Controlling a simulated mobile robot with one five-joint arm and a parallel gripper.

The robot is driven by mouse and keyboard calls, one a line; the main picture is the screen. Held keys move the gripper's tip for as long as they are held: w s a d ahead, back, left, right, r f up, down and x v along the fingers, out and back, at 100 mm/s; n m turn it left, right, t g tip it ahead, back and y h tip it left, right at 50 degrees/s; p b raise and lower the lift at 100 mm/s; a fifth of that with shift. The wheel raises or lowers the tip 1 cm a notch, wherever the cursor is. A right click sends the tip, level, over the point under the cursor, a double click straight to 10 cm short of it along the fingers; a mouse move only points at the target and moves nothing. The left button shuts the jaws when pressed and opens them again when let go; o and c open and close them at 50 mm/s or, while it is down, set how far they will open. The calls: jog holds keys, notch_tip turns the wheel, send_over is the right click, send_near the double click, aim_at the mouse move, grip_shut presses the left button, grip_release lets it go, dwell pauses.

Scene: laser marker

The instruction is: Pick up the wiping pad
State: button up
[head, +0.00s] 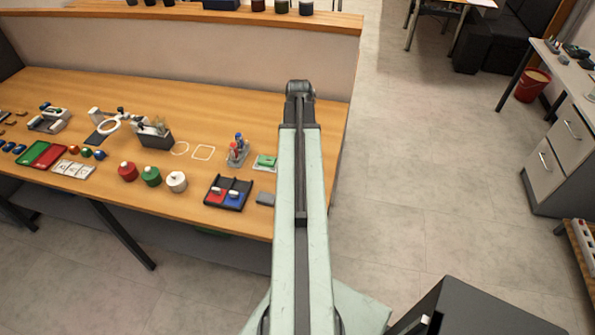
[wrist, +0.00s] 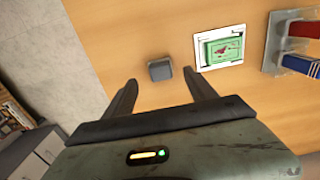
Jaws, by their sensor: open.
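A small dark grey block (wrist: 160,69), which I take to be the wiping pad, lies on the wooden table. In the head view the grey pad (head: 265,199) sits near the table's front edge, just left of my arm. My gripper (wrist: 160,80) is open and empty, with the pad showing between and slightly beyond its fingertips in the wrist view. I cannot tell how high the fingers are above the table. In the head view my fingers cannot be made out.
A green block on a white plate (wrist: 219,48) lies right of the pad, near the right finger. A holder with red and blue items (wrist: 296,47) stands farther right. A black tray (head: 228,192) with red and blue pieces lies left of the pad.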

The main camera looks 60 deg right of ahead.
jog(key=shift+f, duration=0.1)
notch_tip(320, 180, down, 6)
jog(key=b, duration=0.5)
jog(key=shift+s+r, duration=0.15)
jog(key=shift+r, duration=0.3)
grip_shut()
notch_tip(320, 180, up, 10)
jog(key=p, duration=1)
jog(key=shift+r, duration=0.2)
jog(key=shift+f, duration=0.1)
jog(key=shift+f, duration=0.1)
